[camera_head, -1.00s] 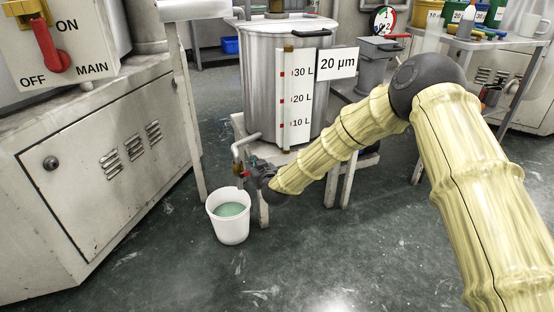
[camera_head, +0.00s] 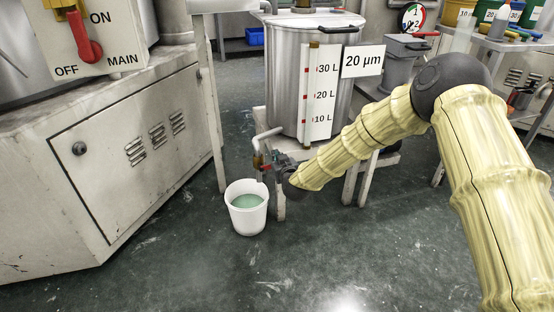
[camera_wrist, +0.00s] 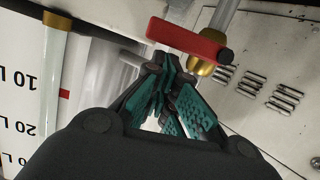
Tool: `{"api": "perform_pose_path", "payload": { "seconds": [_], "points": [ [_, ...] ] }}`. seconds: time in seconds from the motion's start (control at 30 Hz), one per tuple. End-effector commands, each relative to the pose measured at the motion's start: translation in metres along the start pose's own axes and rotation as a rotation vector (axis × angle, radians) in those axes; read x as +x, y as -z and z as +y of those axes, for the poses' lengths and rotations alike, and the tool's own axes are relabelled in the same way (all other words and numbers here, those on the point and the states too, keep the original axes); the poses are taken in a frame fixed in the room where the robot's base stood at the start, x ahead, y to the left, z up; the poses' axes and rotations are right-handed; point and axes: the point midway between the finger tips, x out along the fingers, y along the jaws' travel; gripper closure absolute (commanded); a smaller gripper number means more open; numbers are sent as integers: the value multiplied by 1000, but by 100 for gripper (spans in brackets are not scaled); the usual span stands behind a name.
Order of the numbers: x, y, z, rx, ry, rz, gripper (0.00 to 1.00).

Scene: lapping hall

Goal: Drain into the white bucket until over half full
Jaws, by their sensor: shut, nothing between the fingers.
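The white bucket (camera_head: 246,218) stands upright on the floor below the drain tap. Pale green liquid (camera_head: 247,202) shows inside it, its surface below the rim; the exact level is hard to judge. The steel tank (camera_head: 283,75) above bears a "20 µm" sign and a sight gauge (camera_head: 309,95) marked 10, 20 and 30 L. Its brass tap (camera_head: 258,160) also shows in the wrist view (camera_wrist: 222,62), with a red lever (camera_wrist: 185,38). My gripper (camera_wrist: 163,72) is shut and empty close beside the lever; contact cannot be told. It also shows beside the tap in the head view (camera_head: 270,164).
A grey machine cabinet (camera_head: 125,150) with a red main switch (camera_head: 86,38) stands at left. The tank's stand legs (camera_head: 350,185) are close to my arm. A table with tubs (camera_head: 500,40) is at the back right. The floor in front is clear.

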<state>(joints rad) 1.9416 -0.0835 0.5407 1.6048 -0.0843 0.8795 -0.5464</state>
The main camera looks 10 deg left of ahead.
Motion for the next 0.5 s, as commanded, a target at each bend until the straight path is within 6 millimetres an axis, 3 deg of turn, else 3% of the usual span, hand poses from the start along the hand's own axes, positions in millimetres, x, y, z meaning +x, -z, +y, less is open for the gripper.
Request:
{"api": "perform_pose_path", "payload": {
  "seconds": [0.37,0.5],
  "points": [
    [-12,39,4,0,-1,-1,100],
    [-36,36,4,-1,-1,-2,100]
  ]
}}
